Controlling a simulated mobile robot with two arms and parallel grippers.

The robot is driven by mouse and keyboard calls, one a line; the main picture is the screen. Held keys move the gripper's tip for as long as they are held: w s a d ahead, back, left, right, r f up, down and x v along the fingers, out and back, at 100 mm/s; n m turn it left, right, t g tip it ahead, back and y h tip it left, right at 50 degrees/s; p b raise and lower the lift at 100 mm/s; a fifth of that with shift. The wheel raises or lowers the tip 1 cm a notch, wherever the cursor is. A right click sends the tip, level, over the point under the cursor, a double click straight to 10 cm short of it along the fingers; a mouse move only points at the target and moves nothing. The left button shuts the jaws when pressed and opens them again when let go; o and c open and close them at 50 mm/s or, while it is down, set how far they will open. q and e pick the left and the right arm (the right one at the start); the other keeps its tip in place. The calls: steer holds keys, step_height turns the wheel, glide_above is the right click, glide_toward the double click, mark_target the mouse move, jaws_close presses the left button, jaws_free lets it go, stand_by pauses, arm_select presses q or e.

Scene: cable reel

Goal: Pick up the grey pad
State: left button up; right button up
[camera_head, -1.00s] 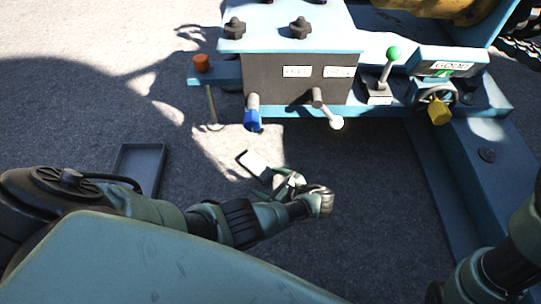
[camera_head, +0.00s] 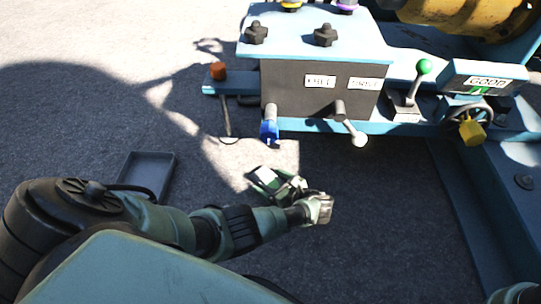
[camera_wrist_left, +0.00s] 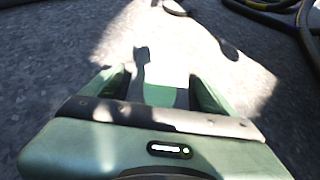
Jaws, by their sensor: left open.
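The grey pad (camera_wrist_left: 168,72) shows in the left wrist view as a smooth pale patch between and just beyond my fingertips. Its near part is in shadow, and I cannot tell whether the fingers touch it. In the head view my left gripper (camera_head: 266,180) is low over the ground in front of the machine and covers most of the pad. The left gripper is open, with its two green fingers (camera_wrist_left: 163,88) apart on either side of the pad's near end. My right gripper is not in view.
A shallow dark grey tray (camera_head: 147,170) lies on the ground to the left. The blue-framed machine with a dark control box (camera_head: 318,92) stands behind the gripper, its blue-tipped lever (camera_head: 269,130) close by. Cables (camera_wrist_left: 285,15) lie at the wrist view's top right.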

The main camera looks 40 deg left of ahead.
arm_select(q)
steer(key=c, duration=1.5)
steer(key=shift+r, duration=0.15)
